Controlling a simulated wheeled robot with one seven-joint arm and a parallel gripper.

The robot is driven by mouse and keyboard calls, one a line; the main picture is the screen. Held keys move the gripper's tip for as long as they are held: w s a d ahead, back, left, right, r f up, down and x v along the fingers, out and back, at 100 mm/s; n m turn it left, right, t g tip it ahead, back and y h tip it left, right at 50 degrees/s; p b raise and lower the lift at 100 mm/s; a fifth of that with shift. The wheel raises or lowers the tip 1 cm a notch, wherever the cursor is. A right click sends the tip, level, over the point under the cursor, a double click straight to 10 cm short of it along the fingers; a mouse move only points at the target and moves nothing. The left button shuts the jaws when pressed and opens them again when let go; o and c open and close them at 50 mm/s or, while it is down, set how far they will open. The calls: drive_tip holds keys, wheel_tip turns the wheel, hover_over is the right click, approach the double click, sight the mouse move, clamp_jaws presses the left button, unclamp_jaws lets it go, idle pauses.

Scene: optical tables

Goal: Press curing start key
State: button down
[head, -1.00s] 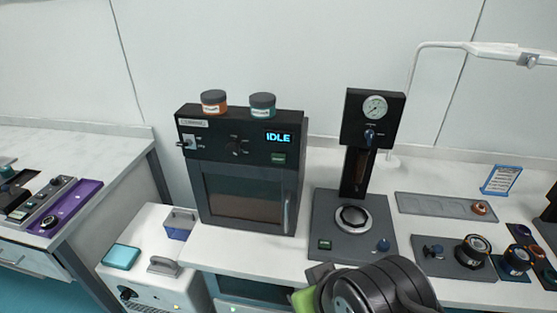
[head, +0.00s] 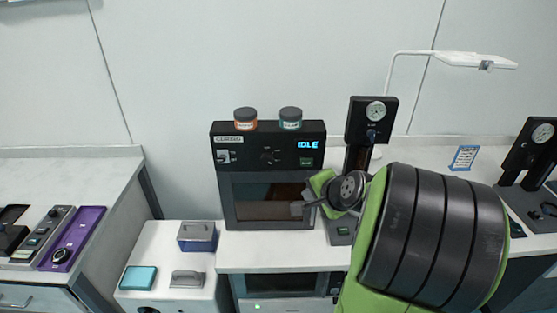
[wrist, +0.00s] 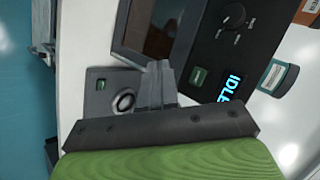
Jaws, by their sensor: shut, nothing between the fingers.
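The black curing oven (head: 222,200) stands on the white bench, its blue display (head: 307,145) reading IDLE. A small green key (head: 306,162) sits below the display; it also shows in the wrist view (wrist: 199,77). My gripper (head: 299,209) is shut and empty, in front of the oven's lower right door area, below the green key. In the wrist view the fingertips (wrist: 160,68) are left of the key and look apart from it. The oven's door handle is hidden behind my gripper.
An orange jar (head: 245,119) and a teal jar (head: 291,118) stand on the oven. A gauge press (head: 372,112) stands close right, partly behind my arm; its base has another green key (wrist: 101,85). A white cabinet (head: 150,240) is at lower left.

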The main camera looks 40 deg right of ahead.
sight(307, 163)
drive_tip(key=w+d+p, duration=0.1)
drive_tip(key=w+d, duration=0.4)
drive_tip(key=w, duration=0.2)
drive_tip(key=shift+d+p, duration=0.3)
drive_tip(key=shift+p, duration=0.1)
idle(2.0)
drive_tip(key=shift+w+d, duration=0.25)
drive_tip(key=shift+w, duration=0.15)
drive_tip(key=shift+w+d, duration=0.25)
drive_tip(key=shift+w, duration=0.05)
idle(0.5)
idle(0.4)
drive_tip(key=shift+s+a, duration=0.5)
drive_tip(key=shift+s, duration=0.2)
